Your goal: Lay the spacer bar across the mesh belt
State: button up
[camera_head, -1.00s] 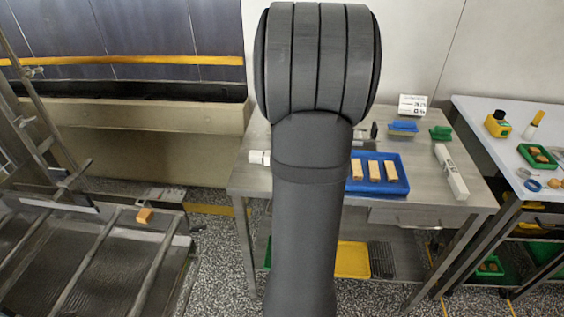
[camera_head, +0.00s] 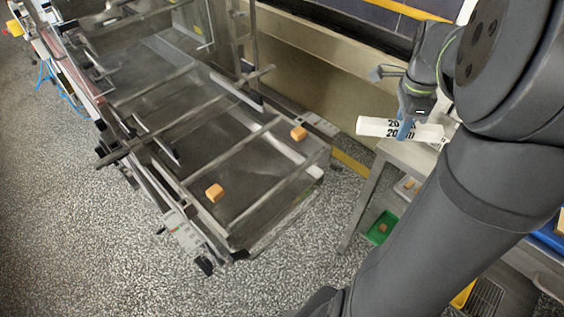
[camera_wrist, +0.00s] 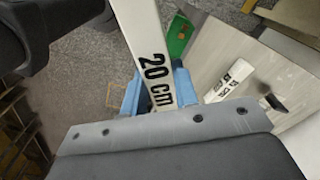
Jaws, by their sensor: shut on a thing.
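The white spacer bar (camera_head: 376,127), printed "20 cm", is held by my gripper (camera_head: 406,127) in the air near the corner of the steel table. In the wrist view the bar (camera_wrist: 141,30) runs up and away between the blue fingers of my gripper (camera_wrist: 155,92), which are shut on it. The mesh belt (camera_head: 205,140) is to the left of the bar in the head view, apart from it. Two orange blocks sit on the belt frame area: one (camera_head: 214,193) near the front and one (camera_head: 299,133) at the right side.
Metal rods (camera_head: 230,153) cross above the belt. The steel table (camera_head: 362,200) stands below my arm, with a green bin (camera_head: 381,228) low beside it. A beige wall (camera_head: 300,70) runs behind the belt.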

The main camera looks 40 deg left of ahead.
jog(key=s+a+r+n, duration=0.2)
jog(key=s+a+n, duration=0.3)
jog(key=s+a, duration=0.35)
jog(key=n, duration=0.6)
send_over(258, 165)
notch_tip(258, 165, down, 5)
jog(key=shift+f, duration=2.05)
jog(key=shift+f, duration=0.1)
jog(key=o, duration=1.1)
jog(key=shift+c, duration=0.2)
notch_tip(258, 165, up, 12)
